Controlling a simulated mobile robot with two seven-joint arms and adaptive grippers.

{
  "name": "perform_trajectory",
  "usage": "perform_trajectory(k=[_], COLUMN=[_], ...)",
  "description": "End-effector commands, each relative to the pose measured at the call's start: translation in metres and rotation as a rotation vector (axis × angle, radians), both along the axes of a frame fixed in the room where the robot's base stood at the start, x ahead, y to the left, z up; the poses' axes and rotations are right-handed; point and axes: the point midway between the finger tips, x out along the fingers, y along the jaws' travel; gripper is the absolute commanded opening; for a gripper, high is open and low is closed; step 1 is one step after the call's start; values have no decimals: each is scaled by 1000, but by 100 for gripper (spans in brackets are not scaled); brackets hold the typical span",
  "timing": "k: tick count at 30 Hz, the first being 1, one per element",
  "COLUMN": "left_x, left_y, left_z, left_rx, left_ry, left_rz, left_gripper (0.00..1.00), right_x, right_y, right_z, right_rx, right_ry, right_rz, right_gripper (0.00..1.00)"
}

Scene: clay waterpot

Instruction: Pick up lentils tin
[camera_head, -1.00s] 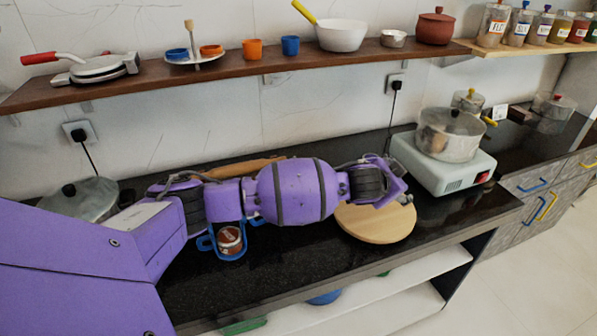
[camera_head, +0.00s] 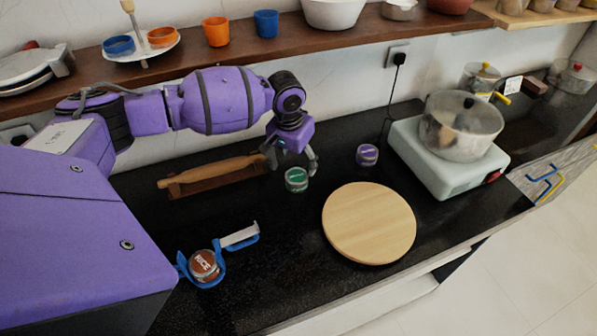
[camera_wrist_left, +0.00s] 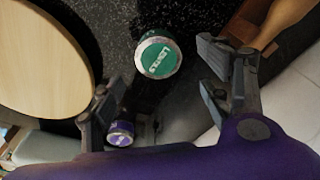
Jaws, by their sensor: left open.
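The lentils tin (camera_head: 296,181), with a green lid, stands upright on the black counter. In the left wrist view its lid (camera_wrist_left: 158,57) shows lettering that reads lentils. My left gripper (camera_head: 292,163) is open and reaches down just behind and above the tin. In the left wrist view the open left gripper (camera_wrist_left: 155,82) has one finger on either side of the view, with the tin between and beyond them. The gripper is empty, and I see no clear contact with the tin. My right gripper is not in view.
A purple-lidded tin (camera_head: 367,155) stands to the right. A round wooden board (camera_head: 369,224) lies in front. A rolling pin (camera_head: 212,176) on its stand lies to the left. A rice tin (camera_head: 205,265) sits by a blue-handled tool. A hotplate (camera_head: 420,160) bears a pot (camera_head: 461,126).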

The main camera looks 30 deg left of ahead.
Motion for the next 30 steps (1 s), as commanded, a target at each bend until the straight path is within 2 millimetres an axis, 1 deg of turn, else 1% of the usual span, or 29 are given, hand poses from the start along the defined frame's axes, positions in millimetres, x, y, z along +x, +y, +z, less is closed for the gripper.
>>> perform_trajectory(k=[1, 7, 13, 17, 23, 26, 30], left_x=[0, 3, 7, 8, 9, 9, 8], left_y=[-1, -2, -3, -4, -3, -3, -3], left_z=[-9, -31, -61, -69, -69, -68, -68], left_rx=[-1, 0, 0, -1, -1, -1, -1], left_ry=[4, 0, 0, -2, -3, -3, -3], left_rz=[0, -1, 0, -1, -2, -2, -2], left_gripper=[71, 71, 71, 71, 71, 59, 40], right_x=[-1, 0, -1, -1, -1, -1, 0], right_y=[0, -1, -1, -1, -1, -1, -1], right_z=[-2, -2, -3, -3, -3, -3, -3], right_rx=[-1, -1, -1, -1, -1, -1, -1], right_ry=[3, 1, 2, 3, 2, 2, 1], right_rz=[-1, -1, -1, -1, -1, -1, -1], right_gripper=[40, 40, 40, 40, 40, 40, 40])
